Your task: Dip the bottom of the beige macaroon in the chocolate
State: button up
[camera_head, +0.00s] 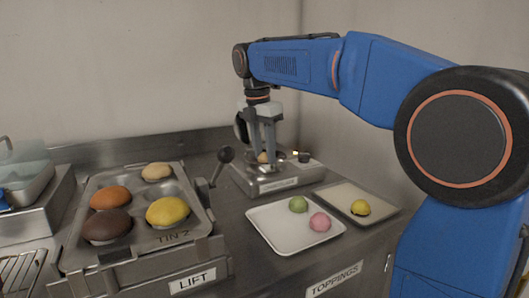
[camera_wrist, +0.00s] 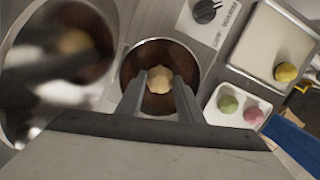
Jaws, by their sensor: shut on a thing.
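My gripper (camera_head: 265,145) points straight down over the chocolate warmer (camera_head: 277,186) and is shut on the beige macaroon (camera_head: 263,157). In the wrist view the macaroon (camera_wrist: 159,80) sits between the fingertips, with the round pot of dark chocolate (camera_wrist: 145,62) around it from above. The fingers hide part of the macaroon and the pot. I cannot tell whether its bottom touches the chocolate.
A white tray (camera_head: 277,235) with a green and a pink macaroon stands in front of the warmer. A beige tray (camera_head: 340,194) with a yellow macaroon is to its right. A muffin tin (camera_head: 143,208) with several coloured domes stands left, beside a knobbed lever (camera_head: 225,155).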

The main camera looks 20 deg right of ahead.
jog(key=shift+r, duration=0.1)
jog(key=shift+r, duration=1.6)
dwell(0.4)
jog(key=shift+r, duration=3.05)
